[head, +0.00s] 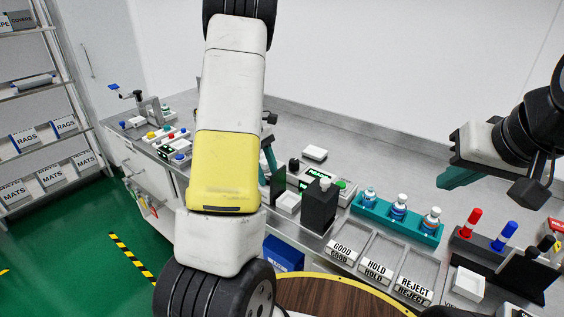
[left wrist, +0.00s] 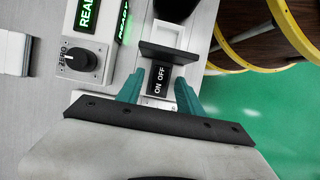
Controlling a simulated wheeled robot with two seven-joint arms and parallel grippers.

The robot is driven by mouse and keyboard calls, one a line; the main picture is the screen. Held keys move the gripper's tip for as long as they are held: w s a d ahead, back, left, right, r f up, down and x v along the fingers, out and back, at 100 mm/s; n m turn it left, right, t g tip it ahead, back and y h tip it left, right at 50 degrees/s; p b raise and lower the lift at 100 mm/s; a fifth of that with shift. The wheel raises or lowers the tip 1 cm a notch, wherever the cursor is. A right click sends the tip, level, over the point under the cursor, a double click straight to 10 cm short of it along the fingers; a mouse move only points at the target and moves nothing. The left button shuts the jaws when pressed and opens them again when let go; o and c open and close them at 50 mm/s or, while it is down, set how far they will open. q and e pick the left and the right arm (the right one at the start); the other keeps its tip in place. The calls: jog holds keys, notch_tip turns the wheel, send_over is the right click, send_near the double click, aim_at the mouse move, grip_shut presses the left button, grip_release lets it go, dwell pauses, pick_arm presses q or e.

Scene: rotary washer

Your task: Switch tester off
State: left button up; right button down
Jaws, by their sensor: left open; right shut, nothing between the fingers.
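The tester shows in the head view as a light box with a lit green display (head: 318,173), partly hidden behind my left arm. In the left wrist view its green READY display (left wrist: 88,14) is lit. A black part labelled ON OFF (left wrist: 158,82) lies between the two teal fingers of my left gripper (left wrist: 160,92). The fingers are open, one on each side of it; I cannot tell whether they touch it. In the head view my left gripper (head: 268,160) is partly hidden by the arm. My right gripper (head: 447,180) is shut and empty above the bench at the right.
A black knob marked ZERO (left wrist: 78,60) sits left of the ON OFF part. In the head view a teal rack (head: 375,213) of bottles and GOOD, HOLD and REJECT trays (head: 385,250) stand to the right. Red and blue-handled tools (head: 470,222) stand further right.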

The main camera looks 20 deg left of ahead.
pick_arm(q)
grip_shut()
jog(key=shift+s+d+r+t+y, duration=0.15)
jog(key=shift+d+y, duration=0.1)
jog(key=shift+y, duration=0.35)
jog(key=shift+w+d+t+y, duration=0.1)
jog(key=shift+d+t+y, duration=0.1)
jog(key=shift+y, duration=0.4)
jog(key=shift+s+d+t+y, duration=0.15)
jog(key=shift+t+y, duration=0.3)
jog(key=shift+y, duration=0.75)
grip_release()
